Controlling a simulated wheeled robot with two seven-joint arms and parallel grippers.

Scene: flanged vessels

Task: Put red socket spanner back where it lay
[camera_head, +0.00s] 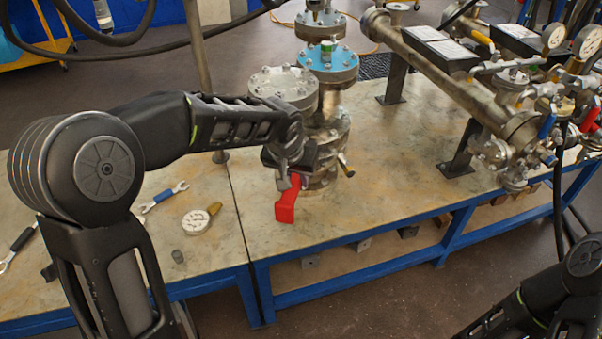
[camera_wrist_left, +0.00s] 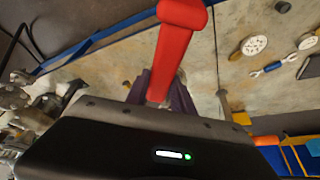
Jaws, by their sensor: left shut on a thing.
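The red socket spanner (camera_head: 287,201) is in my left gripper (camera_head: 287,177), hanging below the jaws above the front part of the bench in the head view. In the left wrist view the red spanner (camera_wrist_left: 172,52) stands out from between the jaws, which are mostly hidden behind the dark gripper body. My left gripper is shut on it, just in front of the flanged vessel (camera_head: 285,88). Whether the spanner touches the bench top is hard to tell. My right arm shows at the bottom right, but its gripper is out of view.
A pipe manifold (camera_head: 455,75) with gauges and valves stands to the right. The front middle of the bench (camera_head: 370,205) is clear.

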